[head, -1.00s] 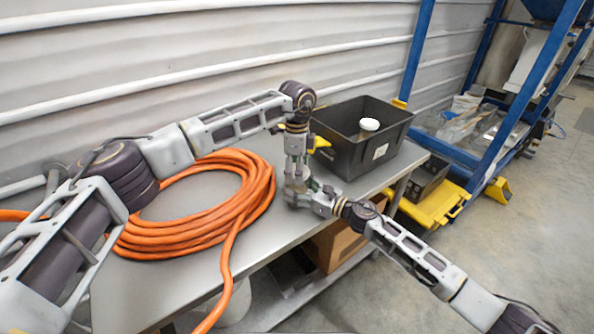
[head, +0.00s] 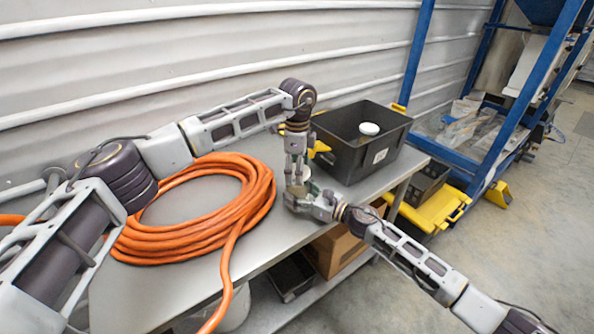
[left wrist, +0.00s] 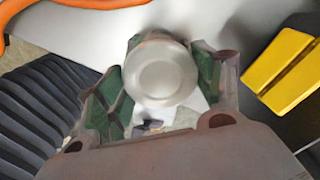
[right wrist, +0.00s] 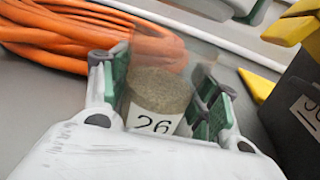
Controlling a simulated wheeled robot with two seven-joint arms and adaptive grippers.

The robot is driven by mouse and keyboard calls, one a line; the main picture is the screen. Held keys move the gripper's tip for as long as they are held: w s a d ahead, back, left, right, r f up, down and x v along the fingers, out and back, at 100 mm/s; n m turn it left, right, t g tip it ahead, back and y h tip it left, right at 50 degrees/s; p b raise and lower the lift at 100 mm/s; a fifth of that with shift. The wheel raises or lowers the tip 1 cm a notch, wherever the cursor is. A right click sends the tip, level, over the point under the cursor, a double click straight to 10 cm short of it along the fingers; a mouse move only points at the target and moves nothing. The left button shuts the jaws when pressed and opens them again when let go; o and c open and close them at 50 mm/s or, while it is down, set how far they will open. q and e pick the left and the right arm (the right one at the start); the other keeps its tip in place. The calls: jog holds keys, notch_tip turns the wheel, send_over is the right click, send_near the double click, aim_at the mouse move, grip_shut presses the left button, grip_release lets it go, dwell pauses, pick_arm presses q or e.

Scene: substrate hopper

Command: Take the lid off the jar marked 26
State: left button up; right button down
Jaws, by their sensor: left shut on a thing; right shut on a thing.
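The jar marked 26 (right wrist: 155,110) is clear, holds brown grainy matter and has a white label. My right gripper (right wrist: 160,95) is shut around its sides. In the head view my right gripper (head: 308,201) is above the bench's right part. My left gripper (head: 297,184) points down from above, close over it. In the left wrist view a round silvery lid (left wrist: 160,70) sits between the green pads of my left gripper (left wrist: 158,85), which is shut on it. The lid does not show on the jar's clear top in the right wrist view. The exact gap between them is hard to see.
A black bin (head: 345,155) with a white-topped item (head: 369,128) in it stands just right of the grippers. A coiled orange hose (head: 190,225) fills the bench's left. The grey bench top (head: 150,300) is bare near its front. A blue frame (head: 490,150) stands at right.

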pick_arm(q)
jog(key=shift+r, duration=0.1)
jog(key=shift+r, duration=1.95)
pick_arm(e)
jog(key=shift+c, duration=1.6)
grip_release()
jog(key=shift+s+d, duration=0.1)
jog(key=shift+d, duration=0.05)
jog(key=shift+v, duration=5.8)
jog(key=shift+f, duration=0.1)
